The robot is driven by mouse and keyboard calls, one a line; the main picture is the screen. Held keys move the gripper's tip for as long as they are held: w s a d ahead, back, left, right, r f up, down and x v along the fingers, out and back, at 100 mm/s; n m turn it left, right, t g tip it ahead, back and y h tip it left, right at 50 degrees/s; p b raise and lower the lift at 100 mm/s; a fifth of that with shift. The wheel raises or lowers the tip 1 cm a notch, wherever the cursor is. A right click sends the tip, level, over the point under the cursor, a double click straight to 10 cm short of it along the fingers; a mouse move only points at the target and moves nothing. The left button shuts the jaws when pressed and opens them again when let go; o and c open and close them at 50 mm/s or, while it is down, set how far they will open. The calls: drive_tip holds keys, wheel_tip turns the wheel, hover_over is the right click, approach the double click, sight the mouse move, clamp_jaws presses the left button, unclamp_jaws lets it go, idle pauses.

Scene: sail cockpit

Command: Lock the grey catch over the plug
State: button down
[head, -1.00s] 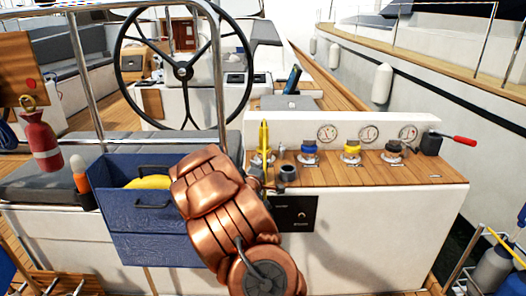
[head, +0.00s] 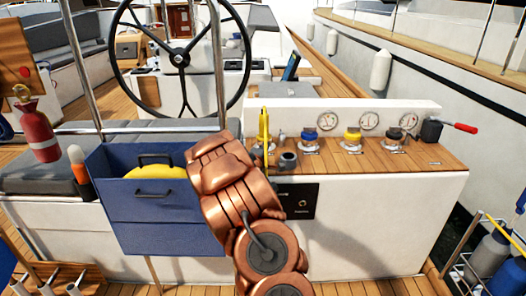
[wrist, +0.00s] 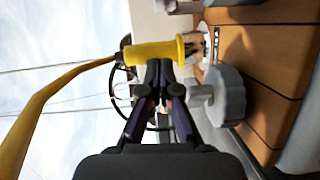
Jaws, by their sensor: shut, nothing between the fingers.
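The yellow plug (head: 264,128) stands upright at the left end of the wooden-topped console. In the wrist view the plug (wrist: 155,54) lies sideways, its cable running off left and its base at a socket. A grey rounded part (wrist: 226,95) with a short stub sits beside the plug; it shows as a dark grey piece (head: 288,159) in the head view. I cannot tell whether it is the catch or a cap. My gripper (wrist: 165,68) is shut and empty, its fingertips close beside the plug; contact is unclear. My arm hides the gripper in the head view.
Blue, yellow and black capped sockets (head: 353,138) stand right of the plug, below round gauges. A red-handled lever (head: 462,127) is at the far right. A blue open drawer (head: 150,215) lies left of my arm. The steering wheel (head: 180,57) stands behind.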

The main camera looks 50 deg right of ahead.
drive_tip(key=x, duration=0.5)
drive_tip(key=shift+f, duration=0.1)
drive_tip(key=shift+s+d, duration=0.25)
drive_tip(key=shift+d, duration=0.25)
drive_tip(key=shift+s+d, duration=0.2)
drive_tip(key=shift+d, duration=0.25)
drive_tip(key=shift+s+d+f, duration=0.1)
drive_tip(key=shift+s+d, duration=0.1)
drive_tip(key=shift+d, duration=0.25)
drive_tip(key=shift+s+d, duration=0.15)
drive_tip(key=shift+d, duration=0.3)
drive_tip(key=shift+s+f+t, duration=0.1)
drive_tip(key=shift+s+t, duration=0.1)
drive_tip(key=shift+t, duration=0.1)
